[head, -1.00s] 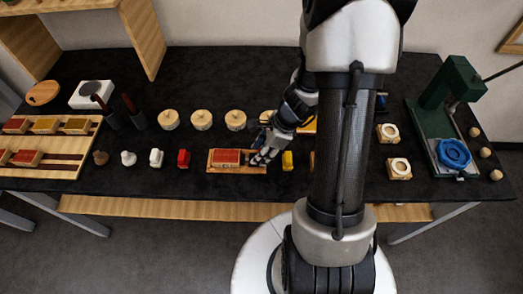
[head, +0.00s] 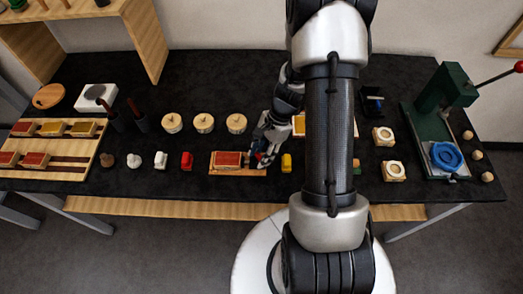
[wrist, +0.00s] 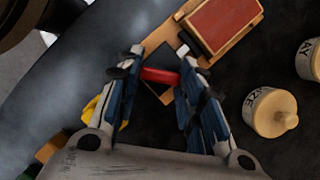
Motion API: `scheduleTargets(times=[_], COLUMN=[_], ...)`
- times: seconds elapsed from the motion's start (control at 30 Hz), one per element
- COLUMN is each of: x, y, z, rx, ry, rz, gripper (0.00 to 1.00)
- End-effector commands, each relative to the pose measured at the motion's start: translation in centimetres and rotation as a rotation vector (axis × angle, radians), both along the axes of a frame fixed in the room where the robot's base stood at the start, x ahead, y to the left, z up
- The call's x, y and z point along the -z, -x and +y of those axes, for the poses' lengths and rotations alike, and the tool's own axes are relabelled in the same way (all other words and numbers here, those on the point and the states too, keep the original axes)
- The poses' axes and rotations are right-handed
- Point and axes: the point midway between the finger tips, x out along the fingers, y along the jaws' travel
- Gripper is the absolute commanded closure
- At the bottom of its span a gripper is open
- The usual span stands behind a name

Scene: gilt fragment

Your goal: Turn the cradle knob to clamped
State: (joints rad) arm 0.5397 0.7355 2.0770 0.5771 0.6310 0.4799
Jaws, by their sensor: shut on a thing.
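The cradle (head: 238,174) is a pale wooden base near the middle front of the black table. A block with a red top (head: 228,159) sits in it, and this block also shows at the top of the wrist view (wrist: 224,22). The cradle knob (wrist: 160,76) shows as a small red bar at the cradle's end in the wrist view. My gripper (wrist: 160,72) has its fingers on both sides of the red bar and is shut on it. In the head view my gripper (head: 261,157) is at the cradle's right end. The knob's setting marks cannot be read.
A yellow piece (head: 286,162) stands close to the right of my gripper. A red piece (head: 187,161) stands left of the cradle. Lidded pots (head: 204,123) stand behind. A green press (head: 432,120) is at the far right. My arm hides part of the table.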

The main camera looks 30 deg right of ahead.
Motion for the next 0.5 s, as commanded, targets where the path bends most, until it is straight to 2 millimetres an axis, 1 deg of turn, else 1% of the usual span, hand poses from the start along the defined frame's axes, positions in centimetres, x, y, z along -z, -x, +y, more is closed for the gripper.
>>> scheduleTargets(times=[0.5], x=[-0.06], y=[-0.3], z=[0.19], rx=[-0.494], ry=[-0.001], rz=[0.001], gripper=[0.89])
